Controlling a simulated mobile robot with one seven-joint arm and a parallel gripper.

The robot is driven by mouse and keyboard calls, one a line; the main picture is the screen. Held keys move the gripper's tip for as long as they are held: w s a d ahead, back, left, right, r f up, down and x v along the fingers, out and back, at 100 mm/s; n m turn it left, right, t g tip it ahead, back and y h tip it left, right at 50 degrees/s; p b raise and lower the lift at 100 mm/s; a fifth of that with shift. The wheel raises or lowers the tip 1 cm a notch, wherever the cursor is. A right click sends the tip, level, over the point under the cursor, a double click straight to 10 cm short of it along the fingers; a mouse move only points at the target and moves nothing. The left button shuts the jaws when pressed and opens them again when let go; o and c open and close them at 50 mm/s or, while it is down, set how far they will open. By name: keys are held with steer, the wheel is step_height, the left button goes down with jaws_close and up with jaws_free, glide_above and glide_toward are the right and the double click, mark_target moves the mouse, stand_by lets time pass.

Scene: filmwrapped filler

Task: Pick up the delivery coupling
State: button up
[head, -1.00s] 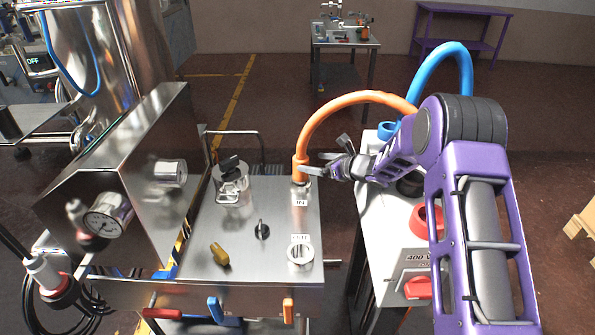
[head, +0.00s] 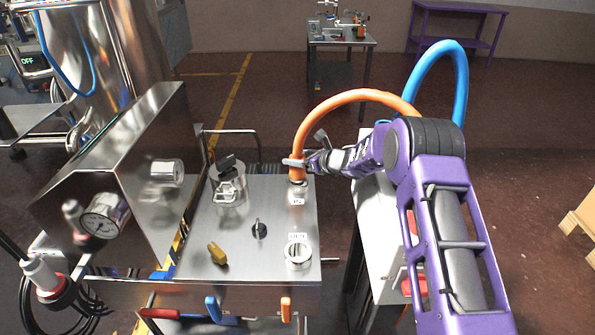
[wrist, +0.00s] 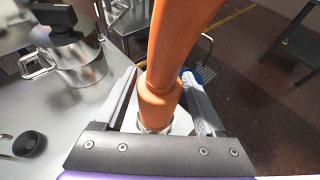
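The delivery coupling (head: 297,174) looks to be the orange collar at the end of the orange hose (head: 352,96). It stands upright on a port at the back right of the steel machine top. In the wrist view the coupling (wrist: 160,102) is between the fingers of my gripper (wrist: 161,82), one finger on each side. The fingers are apart, with a small gap showing near their bases; contact at the tips is unclear. In the head view my gripper (head: 296,163) reaches in from the right at the height of the collar.
A lidded steel canister (head: 228,186) stands left of the coupling. A black knob (head: 259,229), a brass handle (head: 217,253) and an open round port (head: 298,254) are on the machine top (head: 270,205). A blue hose (head: 461,85) arches on the right.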

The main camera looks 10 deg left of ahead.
jaws_close()
steer(key=shift+r, duration=0.2)
